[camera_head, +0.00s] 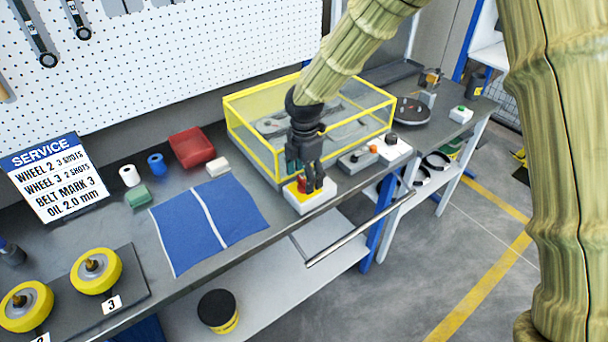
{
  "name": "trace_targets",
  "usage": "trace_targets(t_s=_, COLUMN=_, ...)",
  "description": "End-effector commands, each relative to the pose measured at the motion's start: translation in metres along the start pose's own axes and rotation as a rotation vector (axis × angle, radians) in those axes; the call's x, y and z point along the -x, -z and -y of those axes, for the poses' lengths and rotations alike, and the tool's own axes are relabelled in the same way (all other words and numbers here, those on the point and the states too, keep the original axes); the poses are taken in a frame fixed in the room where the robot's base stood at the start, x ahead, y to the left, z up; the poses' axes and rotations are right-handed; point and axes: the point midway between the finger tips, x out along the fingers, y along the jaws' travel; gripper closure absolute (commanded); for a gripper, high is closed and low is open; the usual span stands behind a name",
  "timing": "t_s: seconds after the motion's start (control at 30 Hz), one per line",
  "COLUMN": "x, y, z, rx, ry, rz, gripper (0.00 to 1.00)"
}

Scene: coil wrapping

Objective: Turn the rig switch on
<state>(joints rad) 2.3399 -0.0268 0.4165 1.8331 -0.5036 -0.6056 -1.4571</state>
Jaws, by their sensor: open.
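A small white box with a yellow top (308,200) sits at the bench's front edge, and a red part (302,185) shows on it. It looks like a switch; its position, on or off, cannot be told. My gripper (312,190) points down right over this box, its dark fingers open on or just above the red part. The fingers hide part of the box top, and I cannot tell whether they touch it. A yellow-framed clear enclosure (250,130) stands just behind the gripper.
Control boxes with an orange knob (373,149) and a dark knob (391,138) lie right of the gripper. A green-button box (461,113) and round plate (410,111) stand farther right. A blue cloth (185,225) lies left.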

Motion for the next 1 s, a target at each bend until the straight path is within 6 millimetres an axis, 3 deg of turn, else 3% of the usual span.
trace_targets(t_s=0.47, x=-0.0112, y=0.0008, z=-0.0004, rx=0.001, ry=-0.001, rz=0.000, gripper=0.32)
trace_targets(t_s=0.7, x=-0.0112, y=0.0008, z=-0.0003, rx=0.001, ry=-0.001, rz=0.000, gripper=0.76)
trace_targets(t_s=1.0, x=-0.0111, y=0.0008, z=-0.0002, rx=-0.021, ry=0.000, rz=0.000, gripper=0.78)
